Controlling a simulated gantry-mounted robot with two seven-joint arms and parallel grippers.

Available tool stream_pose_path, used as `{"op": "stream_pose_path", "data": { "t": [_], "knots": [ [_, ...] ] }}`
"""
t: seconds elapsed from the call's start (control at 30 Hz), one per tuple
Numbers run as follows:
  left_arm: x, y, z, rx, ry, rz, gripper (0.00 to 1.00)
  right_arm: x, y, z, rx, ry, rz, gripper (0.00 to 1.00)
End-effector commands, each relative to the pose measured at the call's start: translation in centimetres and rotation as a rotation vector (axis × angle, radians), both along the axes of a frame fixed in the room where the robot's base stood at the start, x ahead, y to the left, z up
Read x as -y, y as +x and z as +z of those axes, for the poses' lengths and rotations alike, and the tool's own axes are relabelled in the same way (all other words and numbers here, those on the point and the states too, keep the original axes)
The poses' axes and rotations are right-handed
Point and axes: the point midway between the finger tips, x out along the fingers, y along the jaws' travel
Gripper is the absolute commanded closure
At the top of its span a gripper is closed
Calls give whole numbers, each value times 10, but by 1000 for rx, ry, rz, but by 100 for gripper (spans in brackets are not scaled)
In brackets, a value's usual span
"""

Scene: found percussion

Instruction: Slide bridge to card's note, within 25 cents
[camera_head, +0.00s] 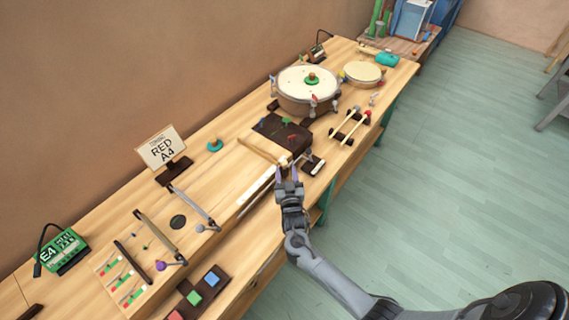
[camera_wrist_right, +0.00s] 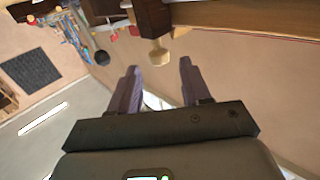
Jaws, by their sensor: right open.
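The card (camera_head: 162,148) reads "RED A4" and stands on a dark base at the bench's back edge. A green display box (camera_head: 62,250) at the left shows "E4" and smaller characters. I cannot tell which piece is the bridge. My right gripper (camera_head: 287,173) is open at the bench's front edge, near a pale strip (camera_head: 257,185). In the right wrist view, a pale wooden knob (camera_wrist_right: 158,53) shows just beyond its open fingers. My left gripper is not in view.
A large drum (camera_head: 305,88) and a smaller drum (camera_head: 362,72) stand at the far right. A dark box (camera_head: 282,130) sits behind my right gripper. A tray with coloured blocks (camera_head: 202,288) is at the front left. Open floor lies to the right.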

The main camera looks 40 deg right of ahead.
Motion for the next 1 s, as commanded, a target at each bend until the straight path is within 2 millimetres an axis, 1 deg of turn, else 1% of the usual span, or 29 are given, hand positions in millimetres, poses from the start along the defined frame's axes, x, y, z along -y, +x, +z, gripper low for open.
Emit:
{"op": "stream_pose_path", "data": {
  "t": [0.03, 0.1, 0.33, 0.5, 0.77, 1.0],
  "knots": [
    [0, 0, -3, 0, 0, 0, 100, 5, 8, -1, 1, -2, 0, 52],
    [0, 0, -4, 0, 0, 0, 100, 11, 16, 0, 0, -1, -1, 52],
    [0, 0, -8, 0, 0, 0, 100, 23, 36, -1, 0, 0, 0, 52],
    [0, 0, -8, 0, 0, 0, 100, 26, 41, 0, -1, 1, 0, 52],
    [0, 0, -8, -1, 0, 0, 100, 26, 41, 0, -1, 1, 0, 52],
    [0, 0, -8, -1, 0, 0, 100, 26, 41, 0, -1, 1, 0, 89]
  ]
}}
